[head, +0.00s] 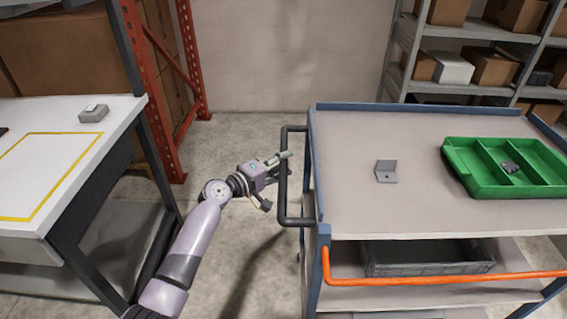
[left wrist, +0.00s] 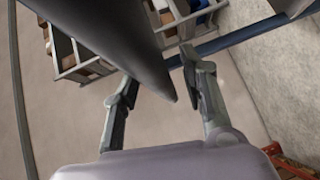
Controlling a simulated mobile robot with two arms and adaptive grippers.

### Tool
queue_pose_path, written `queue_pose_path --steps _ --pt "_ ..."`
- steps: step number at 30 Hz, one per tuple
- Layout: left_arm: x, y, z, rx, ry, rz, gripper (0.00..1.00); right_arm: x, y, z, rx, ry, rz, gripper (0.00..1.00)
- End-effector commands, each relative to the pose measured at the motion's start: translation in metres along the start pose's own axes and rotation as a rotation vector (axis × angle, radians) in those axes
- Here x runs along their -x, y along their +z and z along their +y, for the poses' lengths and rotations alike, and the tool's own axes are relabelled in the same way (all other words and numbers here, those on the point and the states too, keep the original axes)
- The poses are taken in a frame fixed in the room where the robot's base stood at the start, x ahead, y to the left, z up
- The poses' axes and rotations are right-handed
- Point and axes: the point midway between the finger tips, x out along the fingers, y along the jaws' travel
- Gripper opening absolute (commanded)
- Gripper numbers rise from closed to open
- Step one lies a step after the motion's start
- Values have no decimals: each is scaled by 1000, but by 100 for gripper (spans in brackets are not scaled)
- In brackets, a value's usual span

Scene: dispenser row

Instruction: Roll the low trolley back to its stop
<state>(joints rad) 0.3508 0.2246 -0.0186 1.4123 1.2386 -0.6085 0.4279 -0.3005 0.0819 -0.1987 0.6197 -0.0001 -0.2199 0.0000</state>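The trolley (head: 350,222) has a grey top, blue frame edges and lower shelves, and stands at the right in the head view. Its black handle (head: 283,212) sticks out from its left side. My left gripper (head: 281,164) is at the upper part of this handle. In the left wrist view a dark bar (left wrist: 118,38), likely the handle, crosses in front of my left gripper (left wrist: 158,72). The two fingers are spread apart with no visible grip on the bar; contact is unclear. A stop is not clearly seen. My right gripper is out of view.
A green divided tray (head: 462,188) and a grey bracket (head: 385,177) sit on the trolley top. An orange rail (head: 440,279) runs along its near side. A white-topped bench (head: 25,240) stands left, shelving (head: 480,35) behind right. Bare floor (head: 235,135) lies between.

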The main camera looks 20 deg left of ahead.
Motion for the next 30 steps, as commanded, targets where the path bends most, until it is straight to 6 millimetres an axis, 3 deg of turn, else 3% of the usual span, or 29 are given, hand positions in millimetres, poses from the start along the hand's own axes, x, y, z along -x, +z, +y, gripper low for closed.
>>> queue_pose_path --steps 11,30 --pt "-6 0 0 0 0 0 40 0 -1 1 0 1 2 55" --pt "-6 0 0 0 0 0 0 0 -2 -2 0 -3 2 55"
